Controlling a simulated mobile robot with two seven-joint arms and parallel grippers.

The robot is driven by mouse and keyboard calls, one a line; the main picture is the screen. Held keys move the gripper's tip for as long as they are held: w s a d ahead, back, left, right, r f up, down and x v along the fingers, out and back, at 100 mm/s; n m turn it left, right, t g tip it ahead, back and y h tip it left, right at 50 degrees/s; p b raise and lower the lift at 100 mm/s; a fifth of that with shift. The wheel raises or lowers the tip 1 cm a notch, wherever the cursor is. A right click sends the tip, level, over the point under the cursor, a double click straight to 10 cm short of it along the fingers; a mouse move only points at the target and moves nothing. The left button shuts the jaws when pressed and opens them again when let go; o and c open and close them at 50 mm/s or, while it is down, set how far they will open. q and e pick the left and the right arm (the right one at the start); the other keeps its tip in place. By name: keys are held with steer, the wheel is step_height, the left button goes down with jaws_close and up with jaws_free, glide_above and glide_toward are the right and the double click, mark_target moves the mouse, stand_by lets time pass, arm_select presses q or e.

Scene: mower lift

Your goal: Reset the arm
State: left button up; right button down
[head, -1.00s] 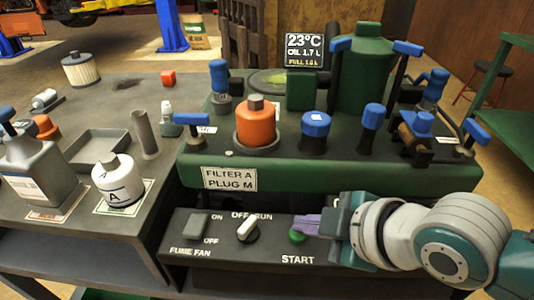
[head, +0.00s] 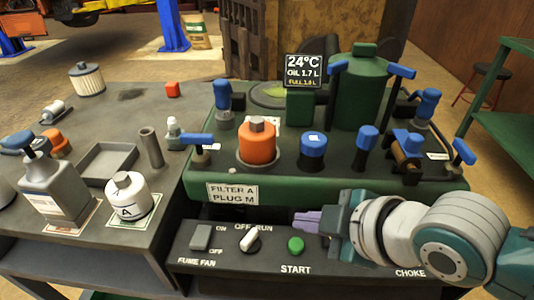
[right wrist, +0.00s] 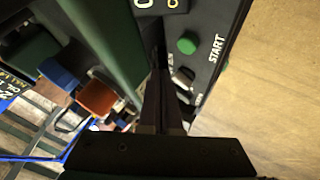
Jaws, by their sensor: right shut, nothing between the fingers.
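My right arm comes in from the right in the head view. Its gripper (head: 304,222) has its purple fingers shut with nothing between them. The fingertips are above the green START button (head: 296,245) in the picture, and the button shows whole. In the right wrist view the dark fingers (right wrist: 163,95) are together, and the START button (right wrist: 187,43) is beyond them, to the upper right, apart from them. My left gripper is not in view.
The front panel (head: 345,272) also carries a FUME FAN switch (head: 201,237) and an OFF/RUN knob (head: 250,239). Above it stands the green bench (head: 330,194) with an orange filter (head: 257,143), blue-topped parts and a display (head: 304,70). A white jar (head: 128,197) stands at left.

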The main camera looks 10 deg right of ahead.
step_height(320, 180, up, 2)
steer(key=shift+r+p, duration=0.1)
steer(key=shift+p, duration=0.55)
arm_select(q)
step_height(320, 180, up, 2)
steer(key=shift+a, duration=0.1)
